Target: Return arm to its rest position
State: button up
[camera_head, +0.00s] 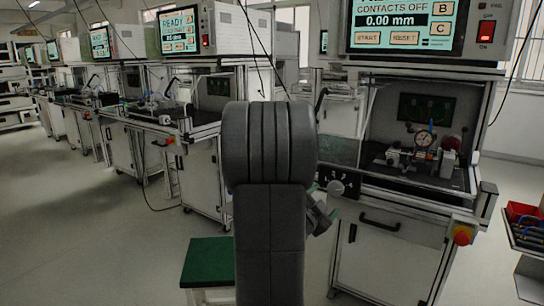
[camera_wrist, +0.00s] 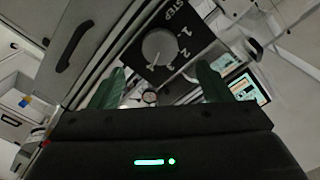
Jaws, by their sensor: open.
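My arm rises in the middle of the head view, its grey links hiding part of the bench behind. My gripper (camera_head: 323,204) shows only in part, to the right of the arm and just below the knob panel. In the wrist view my gripper (camera_wrist: 160,70) has its two green fingers spread wide, with nothing held between them. The black STEP panel with its grey knob (camera_wrist: 158,47) is beyond the fingertips, apart from them. The knob (camera_head: 336,188) also shows in the head view on the front of the right-hand test bench.
The test bench (camera_head: 390,255) stands close on the right, its screen (camera_head: 405,25) reading CONTACTS OFF, 0.00 mm. A dial gauge (camera_head: 424,140) sits inside it. A green-topped stand (camera_head: 208,262) is left of my arm. A red bin (camera_head: 523,212) is at far right. Floor is free at left.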

aim_at(334, 189)
jog(key=x, duration=0.7)
jog(key=shift+d+f, duration=0.1)
jog(key=shift+w+d+r+n+p, duration=0.1)
jog(key=shift+w+r+n+p, duration=0.15)
jog(key=shift+n+p, duration=0.1)
jog(key=shift+r+n+p, duration=0.1)
jog(key=shift+n+p, duration=0.65)
jog(key=shift+p, duration=0.15)
jog(key=n+p, duration=0.2)
jog(key=p, duration=0.1)
jog(key=shift+n, duration=0.4)
jog(key=n+p, duration=0.4)
jog(key=p, duration=0.2)
jog(key=v, duration=1.3)
jog(key=shift+s+f+b, duration=0.15)
jog(key=shift+f+b, duration=0.15)
jog(key=shift+b, duration=0.1)
jog(key=shift+r, duration=0.1)
